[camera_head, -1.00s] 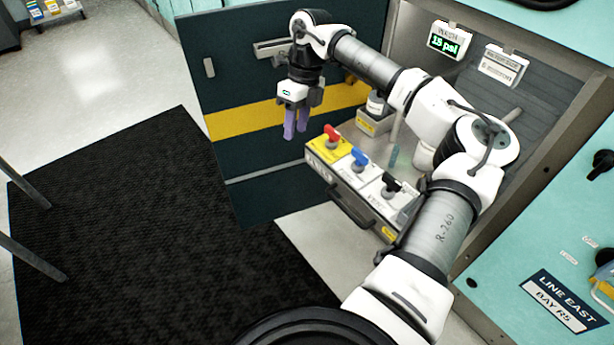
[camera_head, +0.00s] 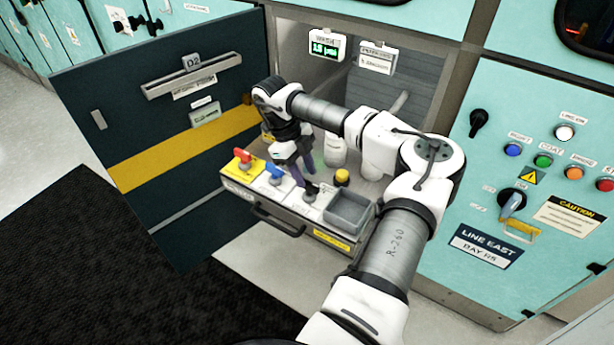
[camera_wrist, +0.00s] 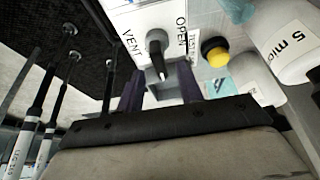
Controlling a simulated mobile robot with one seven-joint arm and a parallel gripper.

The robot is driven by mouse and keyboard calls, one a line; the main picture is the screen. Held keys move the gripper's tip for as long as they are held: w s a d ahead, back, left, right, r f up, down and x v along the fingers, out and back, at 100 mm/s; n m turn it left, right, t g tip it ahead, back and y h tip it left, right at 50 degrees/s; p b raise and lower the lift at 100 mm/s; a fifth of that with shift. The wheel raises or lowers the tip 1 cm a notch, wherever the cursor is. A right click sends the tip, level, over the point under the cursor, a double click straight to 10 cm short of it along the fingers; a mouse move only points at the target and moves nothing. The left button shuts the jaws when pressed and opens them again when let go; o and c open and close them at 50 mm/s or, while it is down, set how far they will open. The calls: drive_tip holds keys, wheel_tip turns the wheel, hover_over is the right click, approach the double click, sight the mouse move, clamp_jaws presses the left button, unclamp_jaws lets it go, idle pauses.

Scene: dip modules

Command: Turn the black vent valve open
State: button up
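The black vent valve (camera_wrist: 156,46) shows in the wrist view, on a white plate lettered VENT at its left and OPEN at its right. Its handle points down the picture toward my gripper (camera_wrist: 161,84). Contact between fingers and handle cannot be told.
A red valve (camera_head: 243,156) and a blue valve (camera_head: 275,174) stand left of the black one. A yellow button (camera_head: 342,176) and a grey bin (camera_head: 350,212) are at its right. The open cabinet door (camera_head: 160,150) stands at the left. A gauge (camera_head: 324,46) reads about 15 psi.

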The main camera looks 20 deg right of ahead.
sight(309, 190)
drive_tip(key=shift+x, duration=1.4)
drive_tip(key=shift+a, duration=0.1)
drive_tip(key=shift+c, duration=0.5)
clamp_jaws()
